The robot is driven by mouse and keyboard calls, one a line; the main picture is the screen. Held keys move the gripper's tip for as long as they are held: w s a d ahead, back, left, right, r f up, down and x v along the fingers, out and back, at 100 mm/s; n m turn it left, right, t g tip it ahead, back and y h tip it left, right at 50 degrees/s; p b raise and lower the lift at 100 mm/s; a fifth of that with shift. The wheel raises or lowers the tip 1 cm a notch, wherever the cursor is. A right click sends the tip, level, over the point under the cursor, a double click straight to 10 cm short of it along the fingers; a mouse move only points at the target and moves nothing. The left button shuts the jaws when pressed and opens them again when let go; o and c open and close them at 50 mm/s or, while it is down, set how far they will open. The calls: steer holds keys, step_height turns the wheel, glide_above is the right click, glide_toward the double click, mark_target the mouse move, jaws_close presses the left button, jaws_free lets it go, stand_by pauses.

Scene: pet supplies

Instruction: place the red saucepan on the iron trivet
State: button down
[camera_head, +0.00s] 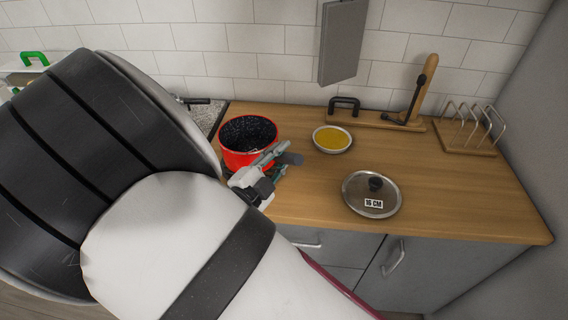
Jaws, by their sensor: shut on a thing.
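The red saucepan (234,155) is upright near the left end of the wooden counter, its dark speckled inside facing up. My gripper (273,159) is at its right front side, shut on the saucepan's dark handle, whose end (293,158) sticks out to the right. My arm covers the counter in front and to the left of the pan. A little dark material shows low under the pan's side by the gripper. I cannot tell whether it is the iron trivet, or whether the pan's base touches anything.
A glass lid (358,203) marked 16 CM lies on the counter (460,200) to the right. A bowl of yellow food (332,139) stands behind it. A wooden board (370,119) and a toast rack (465,137) are at the back right. The right front counter is clear.

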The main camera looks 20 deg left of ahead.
steer(key=shift+w+a+b, duration=0.1)
steer(key=shift+w+b, duration=0.3)
steer(key=shift+w, duration=0.2)
step_height(320, 180, down, 3)
steer(key=b, duration=0.3)
steer(key=shift+f, duration=0.2)
steer(key=shift+f, duration=0.1)
steer(key=c, duration=1.4)
jaws_free()
